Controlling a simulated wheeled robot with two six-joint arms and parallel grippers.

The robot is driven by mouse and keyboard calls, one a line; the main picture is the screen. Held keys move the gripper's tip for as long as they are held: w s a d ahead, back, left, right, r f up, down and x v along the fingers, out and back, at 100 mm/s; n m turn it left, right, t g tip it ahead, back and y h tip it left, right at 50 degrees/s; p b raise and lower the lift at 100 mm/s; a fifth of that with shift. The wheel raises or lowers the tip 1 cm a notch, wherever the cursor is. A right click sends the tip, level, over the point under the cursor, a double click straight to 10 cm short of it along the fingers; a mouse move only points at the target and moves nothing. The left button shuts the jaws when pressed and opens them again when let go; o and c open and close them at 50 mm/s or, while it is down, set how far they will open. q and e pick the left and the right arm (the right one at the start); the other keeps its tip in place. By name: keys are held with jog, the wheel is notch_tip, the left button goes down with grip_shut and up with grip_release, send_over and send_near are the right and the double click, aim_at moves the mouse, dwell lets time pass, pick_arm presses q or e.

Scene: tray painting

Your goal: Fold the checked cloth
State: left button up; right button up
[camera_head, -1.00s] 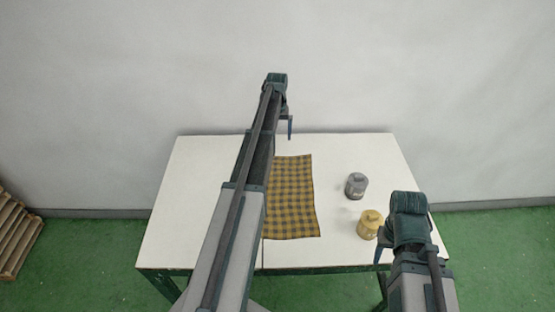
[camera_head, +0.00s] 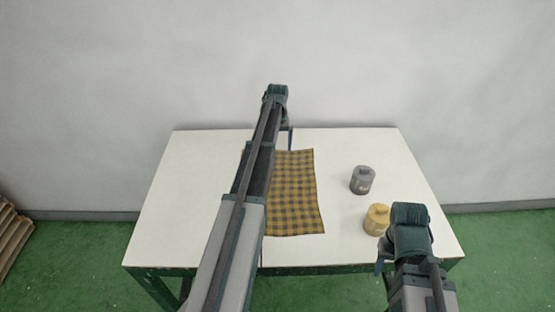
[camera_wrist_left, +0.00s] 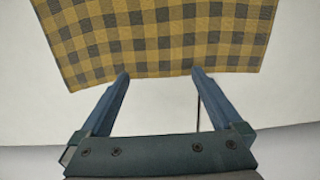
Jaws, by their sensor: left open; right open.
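The checked cloth (camera_head: 293,195), yellow-brown and dark grey, lies flat and spread out on the white table. My left arm hides its left part in the head view. My left gripper (camera_head: 290,138) is at the cloth's far edge. In the left wrist view the fingers of my left gripper (camera_wrist_left: 160,78) are apart and empty, with their tips at the edge of the cloth (camera_wrist_left: 160,35). I cannot tell whether they touch it. My right gripper (camera_head: 380,262) is at the table's near right edge, away from the cloth, its fingers mostly hidden.
A grey pot (camera_head: 362,180) and a yellow pot (camera_head: 377,219) stand on the table (camera_head: 190,175) right of the cloth. The yellow one is close to my right gripper. The table's left side is clear. Wooden pallets (camera_head: 12,235) stand on the floor at far left.

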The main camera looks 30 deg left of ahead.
pick_arm(q)
jog(key=shift+f, duration=0.4)
jog(key=shift+c, duration=0.2)
grip_shut()
dwell(0.7)
jog(key=shift+r, duration=0.1)
